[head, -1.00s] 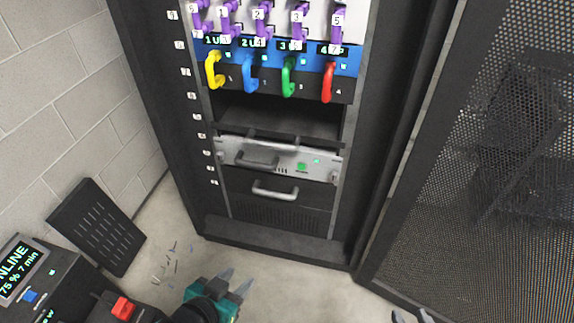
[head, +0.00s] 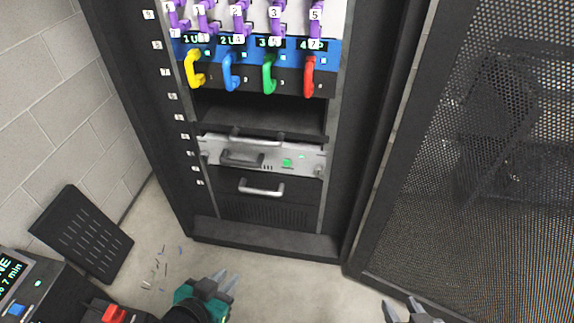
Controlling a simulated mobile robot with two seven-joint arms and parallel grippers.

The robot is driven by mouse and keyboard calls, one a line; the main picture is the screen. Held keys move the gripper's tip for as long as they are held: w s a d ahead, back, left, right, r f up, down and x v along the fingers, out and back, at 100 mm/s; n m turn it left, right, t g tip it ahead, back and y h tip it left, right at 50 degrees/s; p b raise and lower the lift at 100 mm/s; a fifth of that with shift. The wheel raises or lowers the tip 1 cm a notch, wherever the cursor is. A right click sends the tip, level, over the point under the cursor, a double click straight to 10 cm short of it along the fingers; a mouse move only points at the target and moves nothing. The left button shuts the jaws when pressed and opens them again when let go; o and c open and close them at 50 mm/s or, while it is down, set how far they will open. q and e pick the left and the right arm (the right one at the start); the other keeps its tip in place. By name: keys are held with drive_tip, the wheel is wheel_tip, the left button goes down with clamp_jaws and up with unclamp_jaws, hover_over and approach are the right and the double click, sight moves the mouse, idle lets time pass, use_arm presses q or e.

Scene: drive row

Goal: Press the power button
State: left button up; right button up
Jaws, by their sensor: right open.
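My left gripper (head: 228,278) is at the bottom, in front of and below the rack, touching nothing I can see. Its two grey fingers are close together, and I cannot tell how far they are parted. My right gripper (head: 402,304) is at the bottom edge, near the door, open and empty. Both are well below the green button.
A mesh door (head: 480,170) stands open on the right. A black unit with a screen, blue button and red switch (head: 114,314) is at lower left. A slotted panel (head: 80,232) leans on the wall. Small bits (head: 160,268) lie on the floor. Coloured handles (head: 268,73) stick out higher up.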

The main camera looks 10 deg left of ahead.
use_arm(q)
clamp_jaws()
idle(0.4)
idle(0.9)
